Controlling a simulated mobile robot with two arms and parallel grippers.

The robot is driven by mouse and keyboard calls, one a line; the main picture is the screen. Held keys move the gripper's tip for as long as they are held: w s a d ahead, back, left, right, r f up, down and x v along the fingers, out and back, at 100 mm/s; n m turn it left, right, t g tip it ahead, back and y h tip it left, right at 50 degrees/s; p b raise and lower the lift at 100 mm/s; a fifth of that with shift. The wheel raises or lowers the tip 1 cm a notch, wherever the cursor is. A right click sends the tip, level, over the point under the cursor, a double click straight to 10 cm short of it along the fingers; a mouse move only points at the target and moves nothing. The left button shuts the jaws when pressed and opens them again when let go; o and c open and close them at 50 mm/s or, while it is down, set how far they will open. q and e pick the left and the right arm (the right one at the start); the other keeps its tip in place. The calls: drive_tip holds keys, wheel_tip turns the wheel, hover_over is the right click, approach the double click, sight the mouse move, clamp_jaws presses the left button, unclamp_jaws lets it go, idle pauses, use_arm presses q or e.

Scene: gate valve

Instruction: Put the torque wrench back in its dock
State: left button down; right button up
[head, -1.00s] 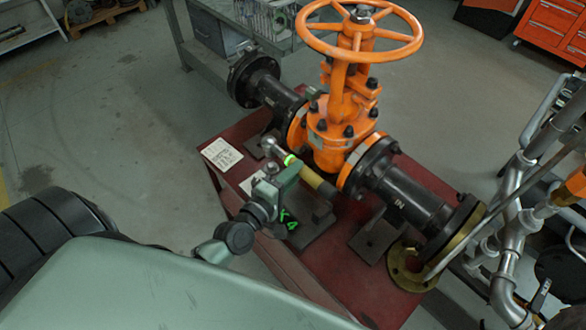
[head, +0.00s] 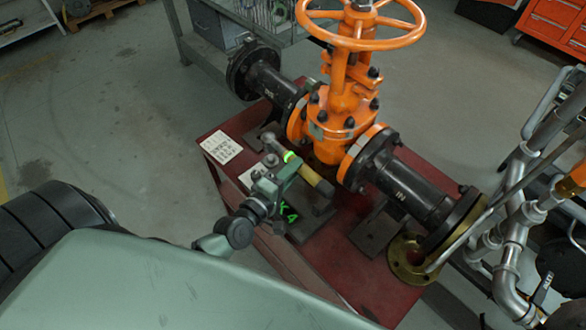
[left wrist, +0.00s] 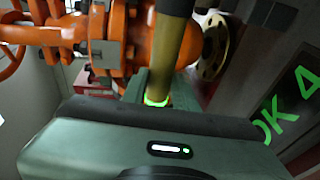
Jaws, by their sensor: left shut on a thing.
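The torque wrench (head: 319,182) has a silver head at its upper left, a glowing green ring and a yellow handle with a dark end. It lies slanted over a dark block on the red bench, in front of the orange gate valve (head: 345,122). My left gripper (head: 284,169) is shut on it near the green ring. In the left wrist view the yellow handle (left wrist: 170,45) rises from between my fingers. I cannot tell whether the wrench touches the block. A dark surface with green marks (head: 288,212) shows beside the gripper. I cannot identify the dock for certain. My right gripper is not in view.
The red bench (head: 335,265) carries the valve, its black flanged pipes (head: 408,190) and white paper labels (head: 222,148). Silver pipework (head: 515,240) stands at the right. A grey table (head: 200,50) is behind, and open floor (head: 110,120) lies to the left.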

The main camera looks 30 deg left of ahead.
use_arm(q)
drive_tip(key=shift+w+f+b, duration=0.1)
drive_tip(key=shift+f+b, duration=2.2)
drive_tip(key=shift+f, duration=0.4)
drive_tip(key=c, duration=1)
unclamp_jaws()
drive_tip(key=shift+s+f, duration=0.2)
drive_tip(key=shift+f, duration=0.05)
drive_tip(key=v, duration=0.6)
drive_tip(key=shift+s+r+b, duration=0.1)
drive_tip(key=shift+s+b, duration=0.25)
drive_tip(key=shift+s+a+r, duration=0.15)
drive_tip(key=shift+s+r, duration=0.05)
drive_tip(key=shift+s, duration=0.25)
